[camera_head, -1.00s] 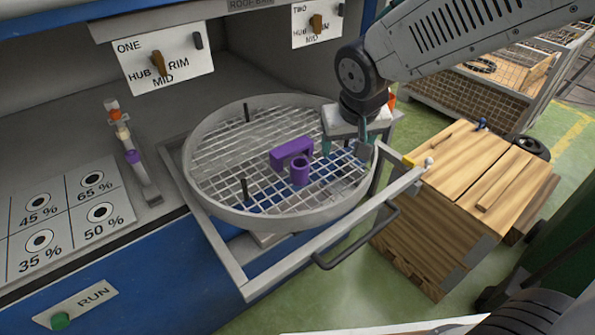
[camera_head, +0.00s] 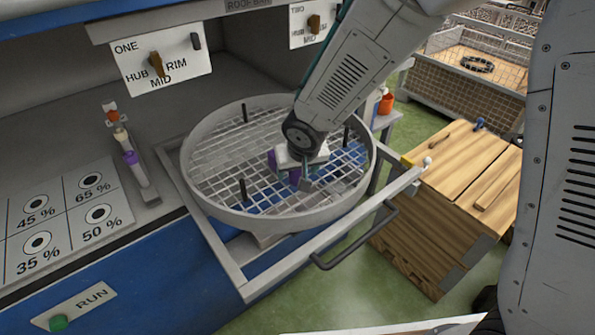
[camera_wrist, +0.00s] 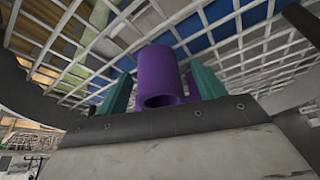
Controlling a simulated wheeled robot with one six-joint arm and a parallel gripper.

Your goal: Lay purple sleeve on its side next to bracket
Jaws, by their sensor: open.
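The purple sleeve (camera_wrist: 160,72) is a short hollow tube, seen in the wrist view between my two teal fingers. My gripper (camera_wrist: 163,90) is open, with one finger on each side of the sleeve; I cannot tell whether either touches it. In the head view my gripper (camera_head: 296,178) is low over the round mesh turntable (camera_head: 215,165) and hides most of the sleeve. The purple bracket (camera_head: 272,161) shows only as a sliver left of my gripper. In the earlier head view the sleeve stands upright close against the bracket's near side.
The turntable has a raised grey rim (camera_head: 225,215) and dark upright pins, one at the left (camera_head: 243,189) and one at the back (camera_head: 245,113). The mesh left of the bracket is clear. A grey rail frame with a handle (camera_head: 345,250) stands in front.

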